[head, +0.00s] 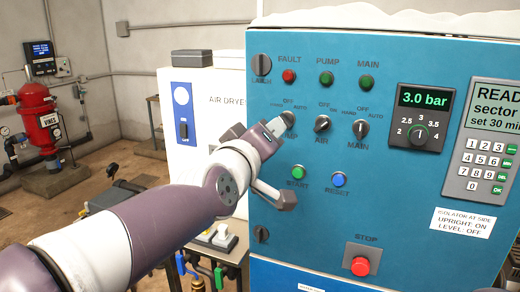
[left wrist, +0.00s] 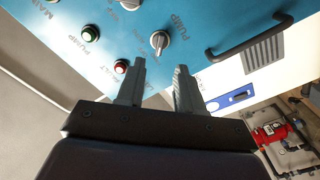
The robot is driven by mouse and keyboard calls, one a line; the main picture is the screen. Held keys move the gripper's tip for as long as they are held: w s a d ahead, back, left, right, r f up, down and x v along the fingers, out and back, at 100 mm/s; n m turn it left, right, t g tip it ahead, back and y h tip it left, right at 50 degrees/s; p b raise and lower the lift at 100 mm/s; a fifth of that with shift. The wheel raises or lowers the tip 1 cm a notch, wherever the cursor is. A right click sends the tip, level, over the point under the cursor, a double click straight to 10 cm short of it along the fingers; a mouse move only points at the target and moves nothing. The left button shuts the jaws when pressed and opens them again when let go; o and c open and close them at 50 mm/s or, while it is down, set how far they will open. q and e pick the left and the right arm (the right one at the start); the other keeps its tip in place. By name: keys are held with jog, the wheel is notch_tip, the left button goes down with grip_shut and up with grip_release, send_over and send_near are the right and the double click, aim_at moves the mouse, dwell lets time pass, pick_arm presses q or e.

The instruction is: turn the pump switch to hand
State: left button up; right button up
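The pump switch (head: 287,116) is a grey rotary knob on the blue panel. It is partly covered by my left gripper in the head view and shows clearly in the left wrist view (left wrist: 160,42), beyond the fingertips. I cannot tell surely which position it points to. Its HAND, OFF and AUTO marks are above it. My left gripper (head: 262,128) is close to the panel, just left of the switch. In the left wrist view its two fingers (left wrist: 158,78) are apart with nothing between them. My right gripper is not in view.
The air switch (head: 322,124) and main switch (head: 357,129) sit right of the pump switch. The red fault lamp (head: 289,76) is above. A dark handle (left wrist: 250,36) juts from the panel. The start button (head: 298,172) and stop button (head: 361,266) are lower down.

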pick_arm(q)
jog(key=v, duration=0.4)
jog(key=shift+s, duration=0.2)
